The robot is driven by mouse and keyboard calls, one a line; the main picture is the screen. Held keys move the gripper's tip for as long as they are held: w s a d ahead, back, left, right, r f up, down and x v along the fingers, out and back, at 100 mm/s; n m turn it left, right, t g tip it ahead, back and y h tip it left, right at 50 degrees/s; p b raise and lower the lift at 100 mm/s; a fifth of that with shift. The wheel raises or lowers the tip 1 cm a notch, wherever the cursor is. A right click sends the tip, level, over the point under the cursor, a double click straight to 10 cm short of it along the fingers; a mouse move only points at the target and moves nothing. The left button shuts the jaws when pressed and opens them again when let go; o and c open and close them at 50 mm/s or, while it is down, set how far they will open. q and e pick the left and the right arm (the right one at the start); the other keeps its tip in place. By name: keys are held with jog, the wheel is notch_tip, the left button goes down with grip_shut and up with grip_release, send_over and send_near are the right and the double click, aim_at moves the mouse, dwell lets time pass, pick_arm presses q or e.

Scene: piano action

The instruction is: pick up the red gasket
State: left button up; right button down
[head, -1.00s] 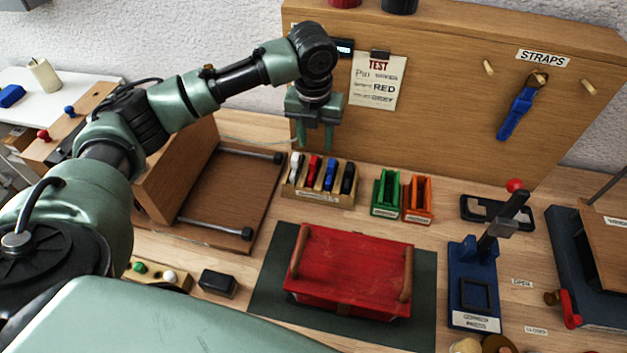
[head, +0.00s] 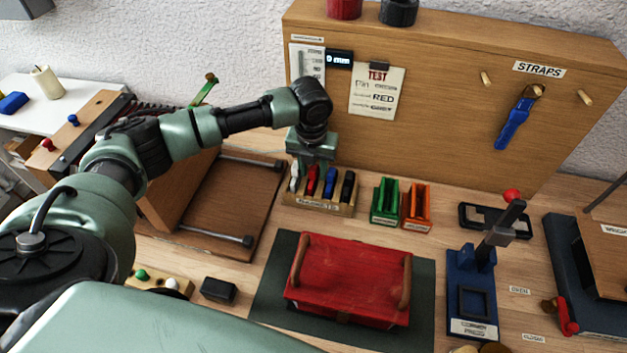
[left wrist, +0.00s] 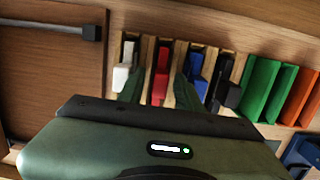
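The red gasket (head: 312,181) stands in a slot of the small wooden rack (head: 318,206), between a white gasket (head: 294,180) and a blue one (head: 330,182). It also shows in the left wrist view (left wrist: 161,87). My left gripper (head: 312,168) points down just over the rack. In the left wrist view its two green fingers (left wrist: 158,92) stand apart, one on each side of the red gasket. I see gaps there, so the gripper is open. The fingers partly hide the neighbouring gaskets. My right gripper is in neither view.
A black gasket (head: 348,187) fills the right slot of the rack. Green (head: 386,200) and orange (head: 417,207) holders stand to its right. A red box (head: 350,277) lies in front on a dark mat (head: 268,298). The wooden board (head: 440,110) rises behind.

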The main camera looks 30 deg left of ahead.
pick_arm(q)
grip_shut()
dwell(1.2)
